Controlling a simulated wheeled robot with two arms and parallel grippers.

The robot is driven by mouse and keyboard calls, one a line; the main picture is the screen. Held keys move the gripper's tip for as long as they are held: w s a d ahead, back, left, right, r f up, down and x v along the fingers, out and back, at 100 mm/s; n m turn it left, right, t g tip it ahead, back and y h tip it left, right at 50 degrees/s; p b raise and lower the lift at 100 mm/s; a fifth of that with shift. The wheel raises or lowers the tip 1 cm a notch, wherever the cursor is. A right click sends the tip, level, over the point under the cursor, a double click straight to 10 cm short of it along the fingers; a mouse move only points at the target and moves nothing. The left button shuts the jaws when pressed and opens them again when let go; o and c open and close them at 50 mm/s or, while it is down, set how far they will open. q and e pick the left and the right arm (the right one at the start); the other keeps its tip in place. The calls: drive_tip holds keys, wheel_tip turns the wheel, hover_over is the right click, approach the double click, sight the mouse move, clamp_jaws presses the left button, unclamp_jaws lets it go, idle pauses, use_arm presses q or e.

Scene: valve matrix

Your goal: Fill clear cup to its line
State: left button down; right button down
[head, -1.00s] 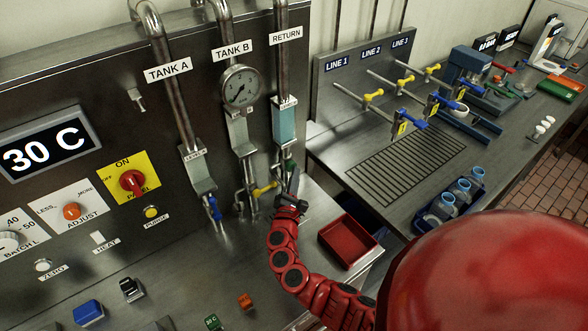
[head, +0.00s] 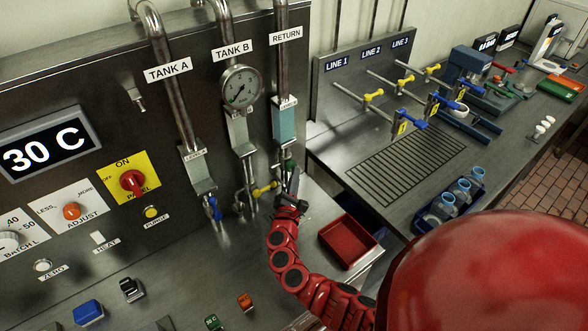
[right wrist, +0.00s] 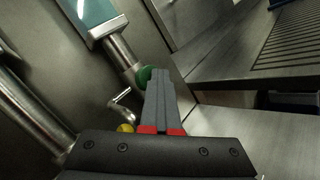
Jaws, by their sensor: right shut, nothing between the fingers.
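My right gripper (head: 294,182) is shut and empty, with its fingers pointing up just below the RETURN column's sight glass (head: 285,123). In the right wrist view the shut fingers (right wrist: 160,75) overlap the edge of a green knob (right wrist: 144,76); I cannot tell whether they touch it. A yellow handle (head: 264,189) sits just left of the gripper. A blue handle (head: 214,208) hangs under TANK A. Several bluish see-through cups (head: 464,185) stand in a blue crate (head: 478,197) on the right bench. I cannot make out a fill line. My left gripper is out of view.
A red tray (head: 347,240) lies right of my right forearm. Valves with yellow and blue handles (head: 373,96) stand under the LINE signs above a drain grate (head: 405,158). The panel has a red switch (head: 131,182) and a 30 C display (head: 46,146).

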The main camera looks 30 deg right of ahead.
drive_tip(key=shift+s, duration=1)
drive_tip(key=shift+s, duration=0.1)
drive_tip(key=s, duration=0.3)
drive_tip(key=s+p, duration=0.1)
drive_tip(key=shift+s+d, duration=0.25)
drive_tip(key=shift+s, duration=0.15)
drive_tip(key=shift+f, duration=0.1)
